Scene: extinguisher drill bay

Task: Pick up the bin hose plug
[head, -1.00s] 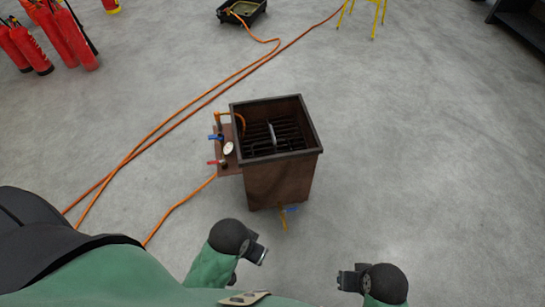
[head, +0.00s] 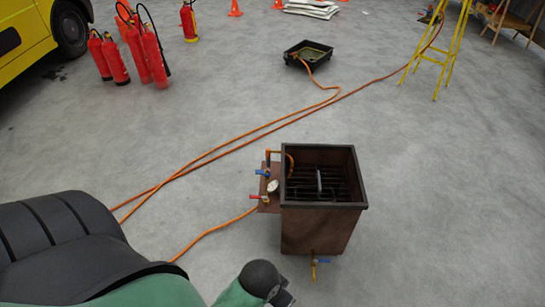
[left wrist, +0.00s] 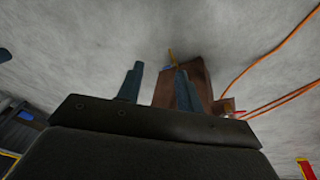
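A rusty brown square bin (head: 318,232) with a dark grate stands on the floor right of centre in the head view. Its left side panel (head: 270,207) carries a blue-handled valve, a red-handled valve and a pale round gauge. An orange hose (head: 215,230) runs to this panel; the plug itself is too small to make out. My left gripper (head: 284,293) is at the bottom edge, on the near side of the bin. In the left wrist view its two fingers (left wrist: 159,68) are apart and empty, with the brown bin (left wrist: 197,78) beyond them. My right gripper is out of view.
Another orange hose (head: 235,137) crosses the floor to a black tray (head: 307,54) and yellow ladder (head: 440,50). Red extinguishers (head: 152,55) stand at upper left beside a yellow vehicle (head: 25,35). Floor right of the bin is clear.

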